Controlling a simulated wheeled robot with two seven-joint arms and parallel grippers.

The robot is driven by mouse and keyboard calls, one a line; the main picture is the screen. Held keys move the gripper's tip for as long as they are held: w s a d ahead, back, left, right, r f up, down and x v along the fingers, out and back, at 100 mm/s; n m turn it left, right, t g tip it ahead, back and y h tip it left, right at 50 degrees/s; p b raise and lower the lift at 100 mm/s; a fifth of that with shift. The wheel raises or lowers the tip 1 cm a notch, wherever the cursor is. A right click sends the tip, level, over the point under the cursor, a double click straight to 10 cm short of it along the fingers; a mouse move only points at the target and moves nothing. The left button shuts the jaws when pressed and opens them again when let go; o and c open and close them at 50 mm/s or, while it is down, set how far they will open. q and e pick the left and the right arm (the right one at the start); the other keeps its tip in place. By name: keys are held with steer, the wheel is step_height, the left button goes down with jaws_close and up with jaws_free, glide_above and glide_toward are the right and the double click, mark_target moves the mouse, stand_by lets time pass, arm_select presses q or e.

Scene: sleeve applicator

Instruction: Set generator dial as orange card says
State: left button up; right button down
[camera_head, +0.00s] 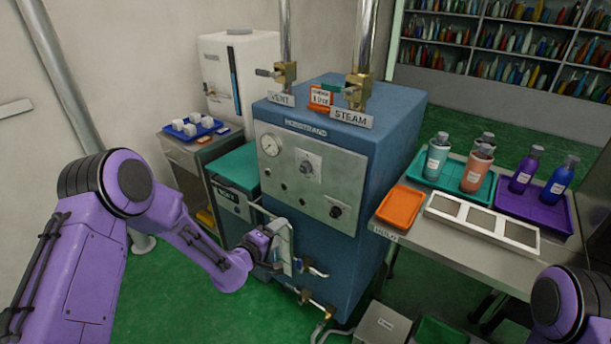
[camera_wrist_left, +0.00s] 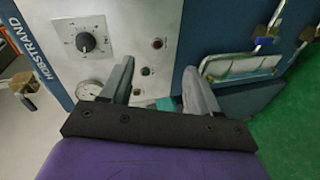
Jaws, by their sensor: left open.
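The blue generator (camera_head: 380,165) has a light grey front panel with a dial (camera_head: 308,167), a dark knob on a marked scale plate. The dial also shows at the upper left of the left wrist view (camera_wrist_left: 86,42), where its exact setting is too small to read. The orange card (camera_head: 320,97) stands on top of the generator; its writing is too small to read surely. My left gripper (camera_wrist_left: 158,66) is open and empty in front of the panel, apart from the dial. In the head view the left gripper (camera_head: 280,238) is below the dial. My right gripper is out of view.
A round gauge (camera_head: 269,145) and a second dark knob (camera_head: 335,211) are on the panel. The table at right holds bottles on trays and an orange tray (camera_head: 400,207).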

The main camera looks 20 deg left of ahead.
mark_target(303, 170)
arm_select(q)
steer(key=w+a+r+t+h, duration=0.1)
steer(key=w+r, duration=0.2)
steer(key=r, duration=0.3)
steer(key=w+r+t+h, duration=0.1)
steer(key=w+r+t, duration=0.15)
steer(key=r, duration=0.25)
steer(key=shift+g, duration=0.45)
steer(key=p+x, duration=0.2)
steer(key=x, duration=0.9)
steer(key=shift+a+f, duration=0.15)
steer(key=c, duration=1)
